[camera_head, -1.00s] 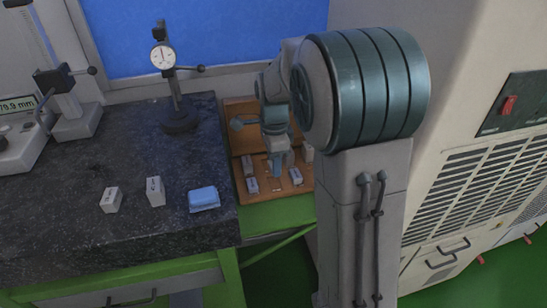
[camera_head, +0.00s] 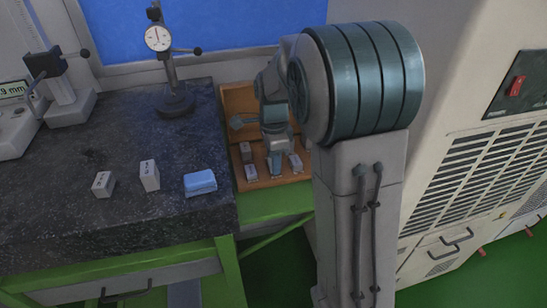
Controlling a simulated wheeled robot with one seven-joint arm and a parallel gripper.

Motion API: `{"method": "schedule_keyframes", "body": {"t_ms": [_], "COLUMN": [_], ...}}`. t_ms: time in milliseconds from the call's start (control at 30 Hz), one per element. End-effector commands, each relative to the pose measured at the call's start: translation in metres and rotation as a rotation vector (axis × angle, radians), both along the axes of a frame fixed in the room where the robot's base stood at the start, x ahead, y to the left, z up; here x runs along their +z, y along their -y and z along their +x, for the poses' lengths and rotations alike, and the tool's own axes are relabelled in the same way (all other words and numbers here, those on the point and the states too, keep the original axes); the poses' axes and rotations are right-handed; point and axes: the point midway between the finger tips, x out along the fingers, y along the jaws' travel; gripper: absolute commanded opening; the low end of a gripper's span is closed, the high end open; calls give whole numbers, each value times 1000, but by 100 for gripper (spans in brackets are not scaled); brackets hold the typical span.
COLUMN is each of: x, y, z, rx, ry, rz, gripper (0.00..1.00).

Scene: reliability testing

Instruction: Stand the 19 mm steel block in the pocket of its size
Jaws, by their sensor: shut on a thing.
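My gripper (camera_head: 274,165) points down over the wooden pocketed case (camera_head: 242,178), low between the blocks standing in it. It is shut on a steel block, which is mostly hidden by the fingers and too small to read. Steel blocks stand in the case: one (camera_head: 246,152) at the back left, one (camera_head: 251,172) at the front left and one (camera_head: 295,162) right of my gripper. The pocket under my gripper is hidden. I cannot tell whether the held block touches the case.
On the dark granite plate (camera_head: 60,205) stand two loose marked blocks, one low (camera_head: 103,184) and one taller (camera_head: 149,175), beside a folded blue cloth (camera_head: 200,183). A dial gauge stand (camera_head: 174,100) is behind them. A height gauge (camera_head: 68,105) stands at the left. A beige cabinet (camera_head: 440,110) is at the right.

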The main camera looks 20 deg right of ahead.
Motion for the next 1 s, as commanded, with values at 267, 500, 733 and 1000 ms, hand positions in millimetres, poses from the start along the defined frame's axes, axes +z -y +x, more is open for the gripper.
{"method": "schedule_keyframes", "body": {"t_ms": [267,500,733,1000], "x": [-8,-8,-8,-6], "y": [0,0,0,0], "z": [0,0,0,0], "rx": [0,0,0,0], "ry": [0,0,0,1], "rz": [0,0,0,0], "gripper": [13,13,65,65]}}
